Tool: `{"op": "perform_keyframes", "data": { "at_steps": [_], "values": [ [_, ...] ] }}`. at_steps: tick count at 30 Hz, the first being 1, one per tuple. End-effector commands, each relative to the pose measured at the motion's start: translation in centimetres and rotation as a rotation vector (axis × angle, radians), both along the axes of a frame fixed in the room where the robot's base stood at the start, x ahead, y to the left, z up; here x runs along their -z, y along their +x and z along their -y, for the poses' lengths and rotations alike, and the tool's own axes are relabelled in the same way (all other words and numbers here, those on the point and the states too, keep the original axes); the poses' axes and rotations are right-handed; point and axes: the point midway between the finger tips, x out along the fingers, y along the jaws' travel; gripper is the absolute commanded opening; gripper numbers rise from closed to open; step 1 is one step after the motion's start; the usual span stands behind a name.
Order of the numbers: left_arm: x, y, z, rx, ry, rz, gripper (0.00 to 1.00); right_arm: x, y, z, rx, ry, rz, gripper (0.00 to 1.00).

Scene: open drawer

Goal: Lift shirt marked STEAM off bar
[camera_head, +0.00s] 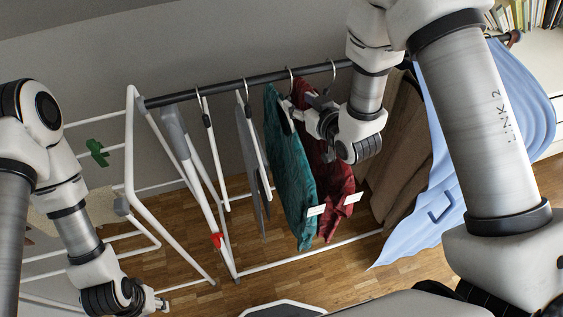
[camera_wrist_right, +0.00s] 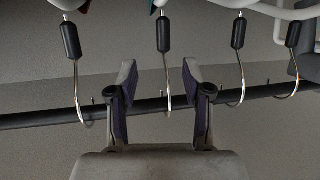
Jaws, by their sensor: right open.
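A teal shirt (camera_head: 289,165) and a dark red shirt (camera_head: 337,200) hang side by side from a dark bar (camera_head: 230,87). Each has a white tag low on its edge, too small to read; I cannot tell which says STEAM. My right gripper (camera_head: 289,104) is open at the top of the teal shirt, below the bar. In the right wrist view its fingers (camera_wrist_right: 160,78) stand on either side of one hanger hook (camera_wrist_right: 166,85), with teal just showing at that hanger's top edge. My left gripper (camera_head: 161,304) is low at the left, away from the clothes; its jaw opening is unclear.
A brown garment (camera_head: 400,150) and a light blue cloth (camera_head: 440,190) hang to the right. A white rack frame (camera_head: 131,150) stands at left, with a green item (camera_head: 97,152).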

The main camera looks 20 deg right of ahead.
Motion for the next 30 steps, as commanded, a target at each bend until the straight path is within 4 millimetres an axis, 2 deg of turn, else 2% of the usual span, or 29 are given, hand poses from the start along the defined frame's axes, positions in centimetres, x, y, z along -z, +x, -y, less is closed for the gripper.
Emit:
{"op": "perform_keyframes", "data": {
  "at_steps": [10, 17, 18, 22, 30],
  "values": [
    [-1.5, 0.0, 0.0, 0.000, 0.000, 0.000, 0.40, 1.7, 4.9, -1.6, -0.001, -0.001, 0.000, 0.50],
    [-1.5, 0.0, 0.0, 0.000, 0.000, 0.000, 0.40, 2.1, 5.5, -1.7, 0.000, 0.001, -0.001, 0.50],
    [-1.5, 0.0, 0.0, 0.000, 0.000, 0.000, 0.40, 2.1, 5.5, -1.7, 0.000, 0.000, -0.001, 0.46],
    [-1.5, 0.0, 0.0, 0.000, 0.000, 0.000, 0.40, 2.1, 5.5, -1.7, 0.001, -0.001, -0.001, 0.00],
    [-1.5, 0.0, 0.0, 0.000, 0.000, 0.000, 0.40, 2.1, 5.5, -1.7, 0.001, -0.001, -0.001, 0.00]
  ]
}}
